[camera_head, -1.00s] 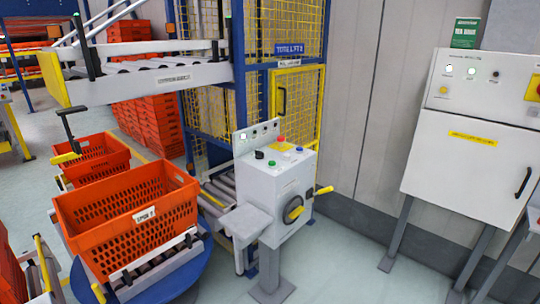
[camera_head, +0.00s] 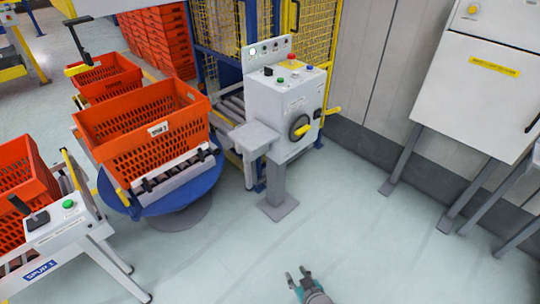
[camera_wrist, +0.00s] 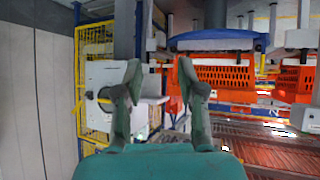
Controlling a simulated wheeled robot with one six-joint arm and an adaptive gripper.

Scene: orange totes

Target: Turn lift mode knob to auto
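A white control box (camera_head: 286,98) stands on a grey post. On its sloped top are a black knob (camera_head: 268,71), a red button (camera_head: 292,62), a blue button (camera_head: 309,68) and a green button. A larger round black and yellow rotary switch (camera_head: 300,128) is on its front face. The labels are too small to read, so I cannot tell which knob is the lift mode one or its setting. My gripper (camera_head: 298,272) is low in front of the box, well apart from it, open and empty. In the wrist view my gripper (camera_wrist: 153,72) shows two spread fingers, with the box (camera_wrist: 101,77) behind.
An orange tote (camera_head: 140,128) sits on a blue turntable (camera_head: 170,190) to the left. A small console with a green button (camera_head: 68,204) stands front left. A white cabinet (camera_head: 470,85) on legs is at the right. The floor (camera_head: 350,220) before the box is clear.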

